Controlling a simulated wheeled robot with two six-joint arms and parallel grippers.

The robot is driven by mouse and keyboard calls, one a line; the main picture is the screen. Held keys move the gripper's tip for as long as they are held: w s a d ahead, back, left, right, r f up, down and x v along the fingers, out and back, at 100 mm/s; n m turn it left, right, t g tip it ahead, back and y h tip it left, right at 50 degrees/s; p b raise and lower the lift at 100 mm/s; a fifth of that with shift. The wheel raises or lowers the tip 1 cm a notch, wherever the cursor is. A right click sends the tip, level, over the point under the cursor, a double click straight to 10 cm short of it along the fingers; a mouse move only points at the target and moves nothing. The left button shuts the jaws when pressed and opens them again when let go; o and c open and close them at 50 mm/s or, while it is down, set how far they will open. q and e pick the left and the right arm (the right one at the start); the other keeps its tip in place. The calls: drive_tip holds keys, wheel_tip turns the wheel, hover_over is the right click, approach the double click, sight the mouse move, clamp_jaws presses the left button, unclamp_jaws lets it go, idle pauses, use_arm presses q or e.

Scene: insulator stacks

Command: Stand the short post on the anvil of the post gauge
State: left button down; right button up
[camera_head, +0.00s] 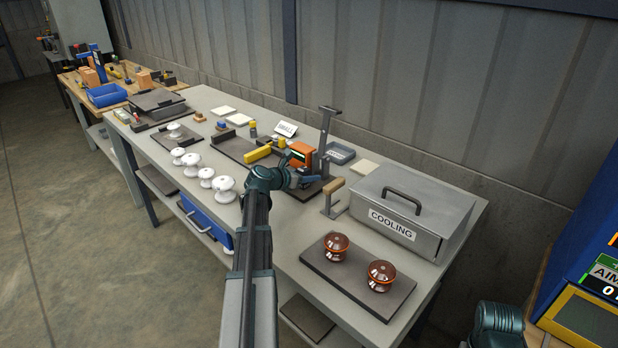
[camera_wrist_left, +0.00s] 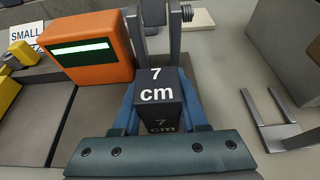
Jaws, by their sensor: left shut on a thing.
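My left gripper (camera_head: 304,178) is at the post gauge (camera_head: 325,142), just in front of its upright column and orange readout box (camera_head: 301,153). In the left wrist view, my left gripper (camera_wrist_left: 158,100) is shut on the short post (camera_wrist_left: 157,85), a black block marked "7 cm" on its top and side. The orange readout box (camera_wrist_left: 90,48) is left of the post, and the gauge's grey column (camera_wrist_left: 175,25) is just beyond it. The anvil is hidden by the post and gripper, so I cannot tell if they touch.
A grey COOLING box (camera_head: 415,215) and a dark plate (camera_head: 330,270) with two brown insulators stand to the right. A small grey stand (camera_head: 333,200) is close by the gripper. White insulators (camera_head: 224,188) line the front edge at left.

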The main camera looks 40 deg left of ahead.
use_arm(q)
drive_tip(key=shift+c, duration=2.2)
unclamp_jaws()
drive_tip(key=shift+r+p, duration=0.25)
drive_tip(key=shift+p, duration=0.15)
drive_tip(key=p+v, duration=0.4)
drive_tip(key=v, duration=0.6)
drive_tip(key=shift+s, duration=0.3)
drive_tip(key=shift+s+r, duration=0.2)
drive_tip(key=shift+s, duration=0.45)
drive_tip(key=shift+a, duration=0.1)
